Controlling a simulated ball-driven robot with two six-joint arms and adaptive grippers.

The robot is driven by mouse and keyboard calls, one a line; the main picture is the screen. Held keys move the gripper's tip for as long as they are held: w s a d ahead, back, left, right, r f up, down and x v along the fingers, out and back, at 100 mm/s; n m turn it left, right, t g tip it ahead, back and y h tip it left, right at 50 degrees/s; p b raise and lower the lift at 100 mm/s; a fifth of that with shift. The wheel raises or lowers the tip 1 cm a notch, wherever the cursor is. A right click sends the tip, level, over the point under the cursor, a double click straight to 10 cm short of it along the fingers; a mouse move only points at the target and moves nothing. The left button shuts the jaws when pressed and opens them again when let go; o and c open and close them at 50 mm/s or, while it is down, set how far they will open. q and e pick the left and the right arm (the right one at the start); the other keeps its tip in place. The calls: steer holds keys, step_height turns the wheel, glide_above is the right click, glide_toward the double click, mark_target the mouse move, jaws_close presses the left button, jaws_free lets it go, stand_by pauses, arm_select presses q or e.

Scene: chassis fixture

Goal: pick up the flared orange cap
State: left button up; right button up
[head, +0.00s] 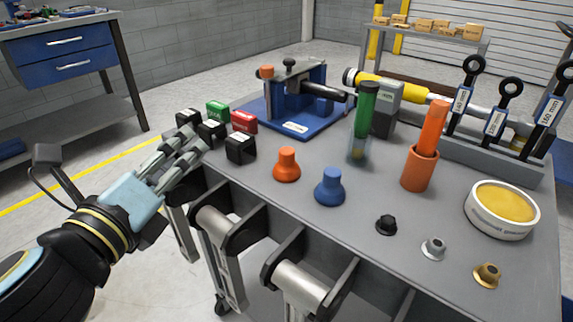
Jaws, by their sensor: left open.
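The flared orange cap (287,165) stands upright on the grey table, wide base down, left of a similar blue cap (330,187). My left gripper (194,143) is open at the table's left edge, left of the orange cap and apart from it. Its fingers point up and right toward several small dark blocks, and nothing shows held in it. The fingertips overlap the nearest blocks in the picture, so I cannot tell if they touch. My right gripper is not in view.
Black, green (217,110) and red (244,121) blocks stand near the left edge. A blue fixture (295,128) stands behind the orange cap. An orange holder (419,168), small nuts and a round yellow-topped tin (502,210) are to the right. Table is clear just before the cap.

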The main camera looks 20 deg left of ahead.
mark_target(281, 154)
arm_select(q)
steer(key=d+m+h, duration=0.2)
steer(key=m, duration=0.2)
steer(key=d+m+h, duration=0.2)
steer(key=d+m, duration=0.1)
steer(key=m, duration=0.1)
steer(key=d+f+m+h, duration=0.1)
steer(key=d+m+h, duration=0.1)
steer(key=d+m, duration=0.1)
steer(key=shift+s+d+m+h, duration=0.25)
steer(key=shift+s+m+h, duration=0.15)
steer(key=shift+m, duration=0.3)
steer(key=shift+m+g+h, duration=0.3)
steer(key=shift+m+h, duration=0.2)
steer(key=shift+m, duration=0.1)
steer(key=x, duration=0.2)
steer(key=d+p+x, duration=0.1)
steer(key=x, duration=0.1)
steer(key=shift+w+f+p, duration=0.1)
steer(key=shift+w+p, duration=0.05)
steer(key=shift+p, duration=0.15)
steer(key=x, duration=0.6)
steer(key=shift+d+f+p, duration=0.1)
steer(key=shift+f+p, duration=0.15)
steer(key=shift+p, duration=0.05)
steer(key=c, duration=1)
